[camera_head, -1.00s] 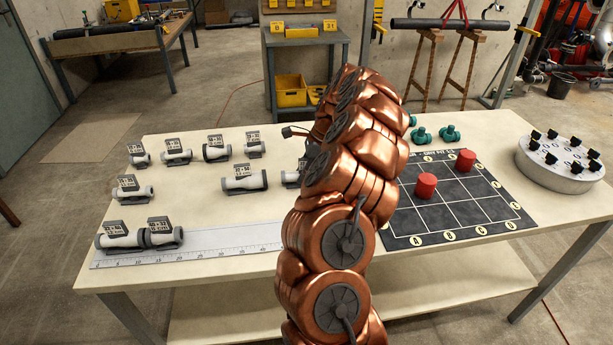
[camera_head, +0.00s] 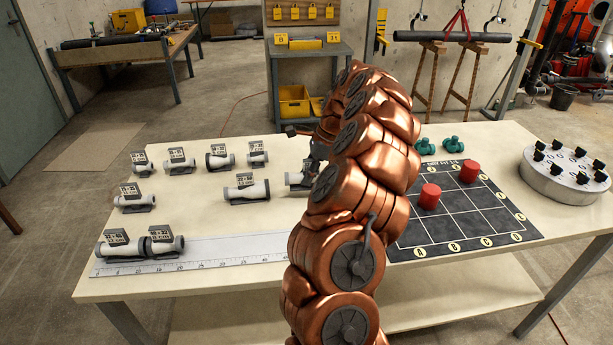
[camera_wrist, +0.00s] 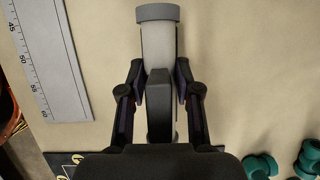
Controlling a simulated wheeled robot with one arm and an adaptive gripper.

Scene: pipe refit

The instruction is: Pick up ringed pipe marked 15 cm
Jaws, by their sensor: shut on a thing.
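In the wrist view a pale pipe (camera_wrist: 158,45) with a grey ring at its far end lies between my fingers. My gripper (camera_wrist: 158,77) is shut on it. A dark upright piece covers the pipe's middle, and its label cannot be read from above. In the head view a bit of a pipe with a label plate (camera_head: 297,179) shows beside my copper-coloured arm, which hides the rest of it and most of my gripper. I cannot tell whether it is clear of the table. Several other labelled pipes (camera_head: 246,191) rest on dark cradles to the left; their marks are too small to read surely.
Right of my arm are a dark grid board (camera_head: 450,218) with two red cylinders (camera_head: 430,197), green fittings (camera_head: 452,143) and a round grey stand (camera_head: 565,182).

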